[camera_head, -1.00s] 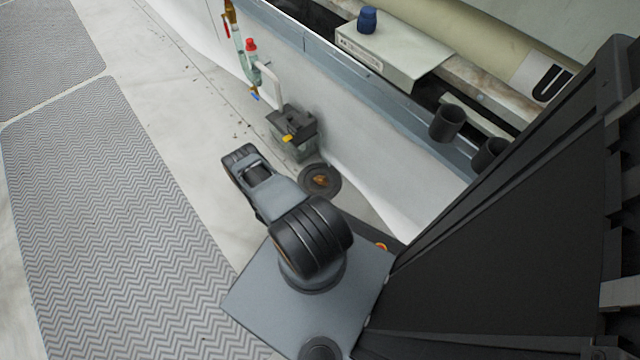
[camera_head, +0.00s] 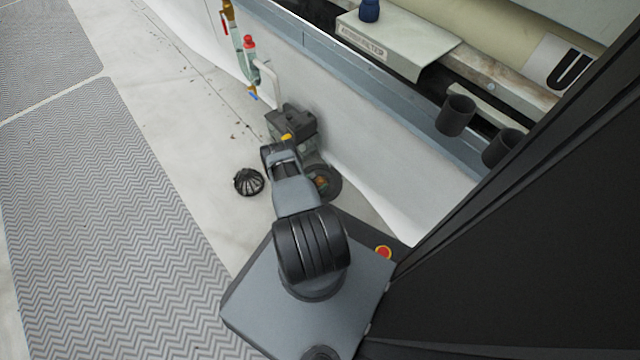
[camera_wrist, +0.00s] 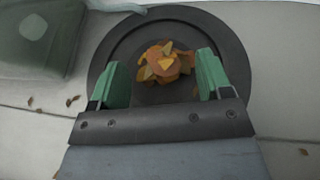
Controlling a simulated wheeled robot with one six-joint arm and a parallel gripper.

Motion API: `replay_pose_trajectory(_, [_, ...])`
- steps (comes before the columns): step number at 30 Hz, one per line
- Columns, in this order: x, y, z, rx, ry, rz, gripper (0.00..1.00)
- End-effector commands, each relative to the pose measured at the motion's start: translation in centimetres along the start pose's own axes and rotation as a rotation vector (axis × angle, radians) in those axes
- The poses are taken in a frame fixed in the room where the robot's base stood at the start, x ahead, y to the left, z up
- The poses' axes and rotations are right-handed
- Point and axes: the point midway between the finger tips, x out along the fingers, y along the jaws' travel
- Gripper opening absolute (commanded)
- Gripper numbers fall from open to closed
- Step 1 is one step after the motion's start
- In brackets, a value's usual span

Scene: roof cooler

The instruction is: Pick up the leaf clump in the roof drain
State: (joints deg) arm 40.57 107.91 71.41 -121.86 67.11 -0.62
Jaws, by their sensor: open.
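The leaf clump (camera_wrist: 166,62), orange and brown, lies in the dark round roof drain (camera_wrist: 225,45) in the wrist view. My gripper (camera_wrist: 160,75) is open, with its green fingers apart on the left and right of the clump. The frames do not show the fingers touching it. In the head view the drain (camera_head: 333,188) is partly hidden behind my arm, and only a bit of the leaf clump (camera_head: 320,182) shows. The gripper's fingers are hidden there.
A black domed strainer (camera_head: 248,181) lies on the pale roof left of my arm. A dark-topped box (camera_head: 292,122) stands just behind the drain, against the white upstand. Grey zigzag walkway matting (camera_head: 110,220) covers the left. Loose leaf bits are scattered near the drain.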

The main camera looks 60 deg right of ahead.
Motion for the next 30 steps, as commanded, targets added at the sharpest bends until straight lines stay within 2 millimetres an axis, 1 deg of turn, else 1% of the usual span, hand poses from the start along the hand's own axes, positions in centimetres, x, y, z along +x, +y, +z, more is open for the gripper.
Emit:
replay_pose_trajectory(1, [0.53, -0.01, -0.15, 0.001, 0.0, 0.0, 0.72])
replay_pose_trajectory(3, [0.89, 0.0, -0.07, 0.001, 0.0, 0.0, 0.72])
replay_pose_trajectory(11, [0.99, 0.02, 0.05, 0.0, 0.0, 0.001, 0.72])
replay_pose_trajectory(14, [0.98, 0.02, 0.05, 0.0, 0.0, 0.001, 0.64])
replay_pose_trajectory(27, [0.97, 0.01, 0.03, 0.0, 0.0, 0.001, 0.22])
replay_pose_trajectory(28, [0.97, 0.01, 0.04, 0.0, 0.0, 0.001, 0.2])
replay_pose_trajectory(30, [0.97, 0.01, 0.04, 0.0, 0.0, 0.001, 0.2])
